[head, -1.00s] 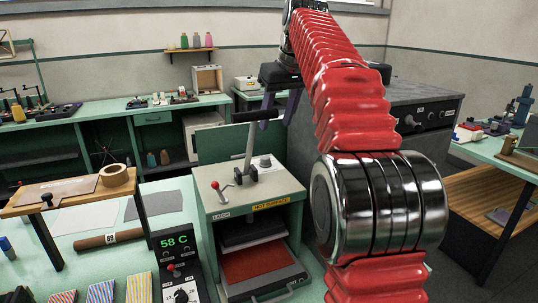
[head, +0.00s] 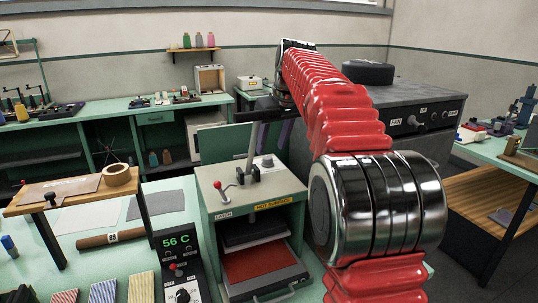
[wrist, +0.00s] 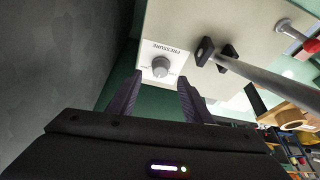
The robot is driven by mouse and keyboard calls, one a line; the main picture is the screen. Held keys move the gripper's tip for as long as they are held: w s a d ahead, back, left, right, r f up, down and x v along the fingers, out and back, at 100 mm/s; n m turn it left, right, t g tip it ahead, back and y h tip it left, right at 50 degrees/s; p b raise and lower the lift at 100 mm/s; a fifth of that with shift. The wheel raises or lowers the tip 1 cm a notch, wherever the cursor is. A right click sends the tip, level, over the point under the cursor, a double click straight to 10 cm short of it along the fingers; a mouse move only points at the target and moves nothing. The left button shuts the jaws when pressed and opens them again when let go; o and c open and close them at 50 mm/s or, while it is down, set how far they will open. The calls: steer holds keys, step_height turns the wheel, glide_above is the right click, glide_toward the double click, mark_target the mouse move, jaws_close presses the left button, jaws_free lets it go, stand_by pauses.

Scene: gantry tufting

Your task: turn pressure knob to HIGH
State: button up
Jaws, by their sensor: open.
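The pressure knob (wrist: 160,66) is a grey round knob on a white plate marked PRESSURE, on top of the cream press housing. It also shows in the head view (head: 267,162), right of the upright lever. My gripper (wrist: 161,84) is open in the wrist view, its two dark purple fingers apart and empty. The knob appears between and just beyond the fingertips, with no visible contact. In the head view my gripper is partly hidden behind the lever and my arm. The knob's HIGH mark and pointer are too small to read.
The press lever (wrist: 255,75) rises close beside the knob. A red-tipped latch handle (head: 222,187) stands at the housing's left. A yellow HOT SURFACE label (head: 272,205) is on its front. A control box (head: 180,262) reads 56 C. A grey cabinet (head: 405,95) stands behind my arm.

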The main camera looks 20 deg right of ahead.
mark_target(268, 157)
steer(key=shift+x, duration=2.4)
steer(key=shift+c, duration=0.5)
steer(key=c, duration=0.9)
